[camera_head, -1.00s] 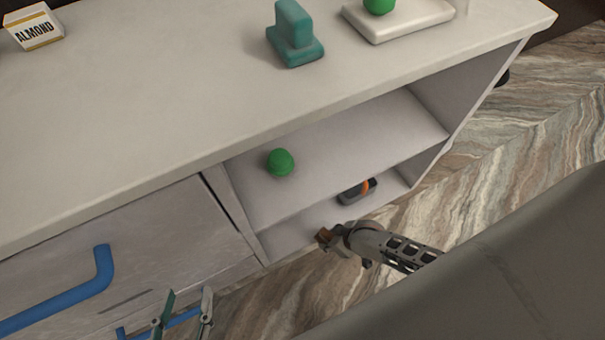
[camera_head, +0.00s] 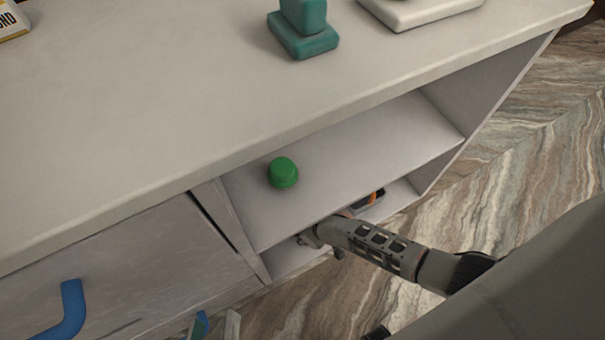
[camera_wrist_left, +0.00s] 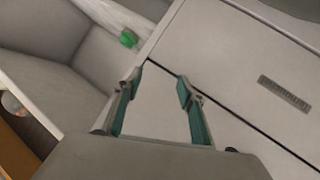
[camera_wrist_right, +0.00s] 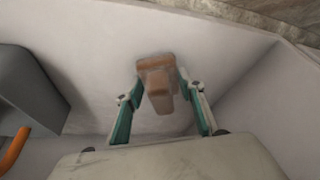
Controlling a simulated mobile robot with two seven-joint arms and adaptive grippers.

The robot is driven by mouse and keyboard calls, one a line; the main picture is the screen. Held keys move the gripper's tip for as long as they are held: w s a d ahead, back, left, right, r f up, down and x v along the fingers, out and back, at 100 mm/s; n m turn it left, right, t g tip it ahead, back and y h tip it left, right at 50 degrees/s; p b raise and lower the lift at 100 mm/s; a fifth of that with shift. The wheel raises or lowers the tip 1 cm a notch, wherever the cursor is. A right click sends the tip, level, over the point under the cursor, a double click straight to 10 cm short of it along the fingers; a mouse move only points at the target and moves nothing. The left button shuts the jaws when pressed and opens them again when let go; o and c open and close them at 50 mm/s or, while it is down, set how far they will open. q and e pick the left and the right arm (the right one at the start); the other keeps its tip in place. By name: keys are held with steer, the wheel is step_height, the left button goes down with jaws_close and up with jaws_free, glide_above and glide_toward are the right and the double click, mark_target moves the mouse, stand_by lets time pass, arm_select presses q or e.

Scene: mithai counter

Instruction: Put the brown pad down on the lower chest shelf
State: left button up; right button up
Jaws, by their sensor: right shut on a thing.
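The brown pad (camera_wrist_right: 157,82) is between the fingertips of my right gripper (camera_wrist_right: 158,90) in the right wrist view, and the gripper is shut on it. In the head view my right gripper (camera_head: 308,238) reaches into the lower chest shelf (camera_head: 290,262), below the upper shelf's front edge; the pad is hidden there. The pad is over or on the pale shelf surface, close to a side wall; I cannot tell if it touches. My left gripper (camera_wrist_left: 160,88) is open and empty in front of the chest's closed front, and its tips show at the bottom of the head view (camera_head: 213,325).
A grey thing with an orange part (camera_head: 370,200) is on the lower shelf, left in the right wrist view (camera_wrist_right: 30,90). A green round thing (camera_head: 283,172) is on the upper shelf (camera_head: 350,160). A teal stand (camera_head: 303,35) and white tray (camera_head: 420,12) are on top. A blue handle (camera_head: 65,310) sticks out left.

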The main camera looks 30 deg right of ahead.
steer(key=shift+w+r, duration=0.25)
steer(key=shift+s+f, duration=0.1)
steer(key=shift+f, duration=0.2)
steer(key=o, duration=1.1)
steer(key=shift+c, duration=0.2)
